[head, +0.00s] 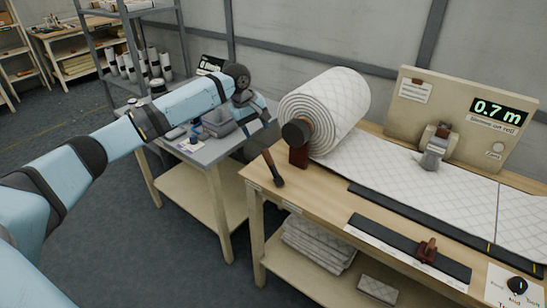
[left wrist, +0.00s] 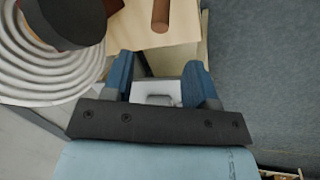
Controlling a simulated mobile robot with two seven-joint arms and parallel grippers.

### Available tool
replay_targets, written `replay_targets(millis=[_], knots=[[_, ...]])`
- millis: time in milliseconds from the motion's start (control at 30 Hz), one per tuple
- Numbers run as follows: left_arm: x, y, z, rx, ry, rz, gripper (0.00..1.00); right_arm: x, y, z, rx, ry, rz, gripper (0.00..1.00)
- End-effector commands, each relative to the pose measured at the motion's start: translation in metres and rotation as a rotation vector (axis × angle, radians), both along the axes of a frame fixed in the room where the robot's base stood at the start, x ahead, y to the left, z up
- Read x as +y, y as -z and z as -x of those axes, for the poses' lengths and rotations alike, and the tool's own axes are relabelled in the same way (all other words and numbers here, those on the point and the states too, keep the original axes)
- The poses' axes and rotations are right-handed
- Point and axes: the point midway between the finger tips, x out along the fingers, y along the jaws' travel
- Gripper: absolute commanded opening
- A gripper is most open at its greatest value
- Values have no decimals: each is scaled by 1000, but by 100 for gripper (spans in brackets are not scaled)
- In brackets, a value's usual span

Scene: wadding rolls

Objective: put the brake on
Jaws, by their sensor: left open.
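The wadding roll (head: 325,105) lies at the left end of the wooden bench, its white quilted sheet (head: 385,170) running right along the top. A dark round hub (head: 296,132) sits on the roll's near end, above a red-brown block (head: 299,156). My left gripper (head: 256,112) is open and empty, left of the roll and above the lever. In the left wrist view its fingers (left wrist: 158,78) are apart; a brown rod end (left wrist: 161,16) and the hub (left wrist: 65,22) lie beyond them. My right gripper is not in view.
A grey side table (head: 205,150) with a grey bin (head: 219,123) stands left of the bench. A dark rail with a red-brown slider (head: 427,250) and a dial (head: 517,286) are at the front right.

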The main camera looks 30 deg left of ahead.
Motion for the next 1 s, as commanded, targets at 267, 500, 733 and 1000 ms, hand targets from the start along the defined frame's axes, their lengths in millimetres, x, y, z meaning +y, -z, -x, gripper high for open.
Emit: replay_targets(millis=[267,500,733,1000], knots=[[-10,57,-13,3,2,0,53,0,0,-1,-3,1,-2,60],[-17,99,-23,0,2,0,53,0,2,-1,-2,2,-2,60],[-20,117,-28,-2,4,-1,53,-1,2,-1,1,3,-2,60],[-20,119,-28,-2,4,-1,53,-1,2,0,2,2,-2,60]])
